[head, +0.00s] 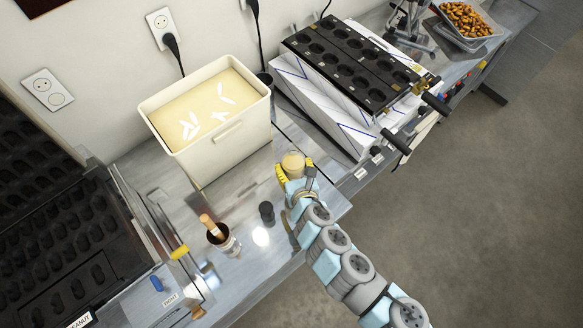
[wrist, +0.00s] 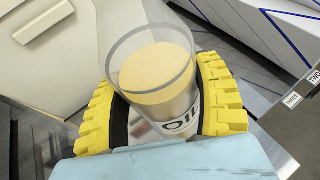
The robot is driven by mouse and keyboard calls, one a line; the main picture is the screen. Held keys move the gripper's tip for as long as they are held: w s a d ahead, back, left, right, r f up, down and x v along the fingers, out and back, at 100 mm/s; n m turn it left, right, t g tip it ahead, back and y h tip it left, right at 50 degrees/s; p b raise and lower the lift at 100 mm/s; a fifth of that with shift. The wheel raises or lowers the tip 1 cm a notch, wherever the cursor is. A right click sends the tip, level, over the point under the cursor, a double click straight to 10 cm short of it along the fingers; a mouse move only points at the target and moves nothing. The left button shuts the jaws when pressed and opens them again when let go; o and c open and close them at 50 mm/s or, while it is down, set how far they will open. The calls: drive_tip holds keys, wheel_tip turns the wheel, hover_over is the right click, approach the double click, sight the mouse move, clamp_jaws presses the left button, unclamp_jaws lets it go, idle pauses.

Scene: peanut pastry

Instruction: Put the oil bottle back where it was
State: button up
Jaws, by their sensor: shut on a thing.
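The oil bottle is a clear cylinder with yellowish oil and an "OIL" label, open at the top. In the wrist view the oil bottle (wrist: 158,75) stands between the yellow ribbed fingers of my gripper (wrist: 165,105), which are shut on its sides. In the head view my gripper (head: 296,178) holds the oil bottle (head: 292,163) near the right part of the metal counter (head: 235,185), in front of the cream bin. I cannot tell whether the bottle's base touches the counter.
A cream bin (head: 207,150) of batter with white scoops stands behind left. A brush in a cup (head: 222,240) and a small black cylinder (head: 266,212) stand left of my gripper. A black mould press (head: 350,65) is at the right, another mould (head: 60,215) at the left.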

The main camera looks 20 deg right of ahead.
drive_tip(key=w+d+f, duration=0.1)
drive_tip(key=w+f, duration=0.3)
drive_tip(key=f, duration=0.4)
drive_tip(key=shift+f, duration=0.2)
idle(0.3)
drive_tip(key=shift+d+f, duration=0.1)
drive_tip(key=o, duration=1.2)
drive_tip(key=shift+o, duration=0.2)
drive_tip(key=v, duration=1.2)
